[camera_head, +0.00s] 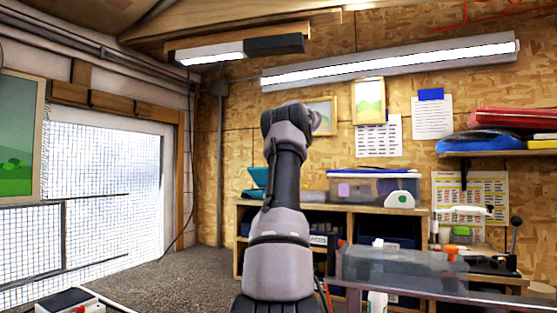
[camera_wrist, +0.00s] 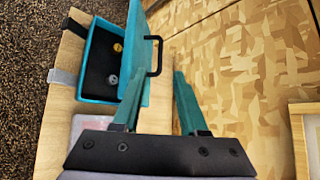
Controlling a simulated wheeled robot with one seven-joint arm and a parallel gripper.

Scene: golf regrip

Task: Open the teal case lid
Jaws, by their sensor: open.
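The teal case (camera_wrist: 97,97) sits on a wooden shelf top in the wrist view. Its lid (camera_wrist: 135,88) stands raised, showing the dark inside with a gold round thing (camera_wrist: 118,48) and a grey one (camera_wrist: 112,80). A black handle (camera_wrist: 158,56) is on the lid's outer side. My gripper (camera_wrist: 160,73) is open, with its teal fingers spread near the lid. The handle shows near the fingertips; I cannot tell whether they touch. In the head view the case (camera_head: 257,178) is partly hidden behind my arm, and the fingers are hidden.
A clear bin with a blue lid (camera_head: 375,187) stands on the same shelf unit, right of the case. The wood-panel wall (camera_wrist: 235,75) is close behind the case. A workbench (camera_head: 430,270) is at the right.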

